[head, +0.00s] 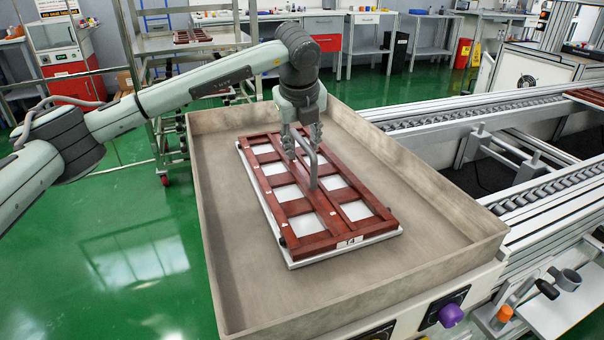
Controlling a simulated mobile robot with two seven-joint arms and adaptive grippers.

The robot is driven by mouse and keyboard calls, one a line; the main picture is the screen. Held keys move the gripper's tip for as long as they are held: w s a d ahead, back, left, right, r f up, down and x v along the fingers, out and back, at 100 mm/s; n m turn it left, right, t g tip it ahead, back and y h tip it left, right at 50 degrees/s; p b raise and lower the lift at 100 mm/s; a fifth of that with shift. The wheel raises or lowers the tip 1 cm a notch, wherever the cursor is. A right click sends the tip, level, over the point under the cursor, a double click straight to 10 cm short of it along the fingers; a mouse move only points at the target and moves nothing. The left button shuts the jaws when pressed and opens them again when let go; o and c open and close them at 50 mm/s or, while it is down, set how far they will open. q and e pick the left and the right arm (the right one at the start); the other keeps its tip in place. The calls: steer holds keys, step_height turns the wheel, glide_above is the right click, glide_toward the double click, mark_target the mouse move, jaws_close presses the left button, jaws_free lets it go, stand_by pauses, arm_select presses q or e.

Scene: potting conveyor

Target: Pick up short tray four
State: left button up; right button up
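The short tray (309,222) is a dark red-brown frame with several pale rectangular openings and a white base. A small white label on its near edge seems to read T4 or 14. It lies flat in a large grey-beige bin (243,290). My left gripper (303,137) points down over the handle. My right gripper is not in view.
Bin walls surround the tray, with bare floor on all sides. A roller conveyor (470,112) runs along the right. A wheeled rack (160,100) stands behind left. Green floor is open at left.

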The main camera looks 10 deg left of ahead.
arm_select(q)
steer(key=shift+f+b, duration=0.25)
steer(key=shift+b, duration=0.25)
stand_by(0.5)
jaws_close()
stand_by(0.4)
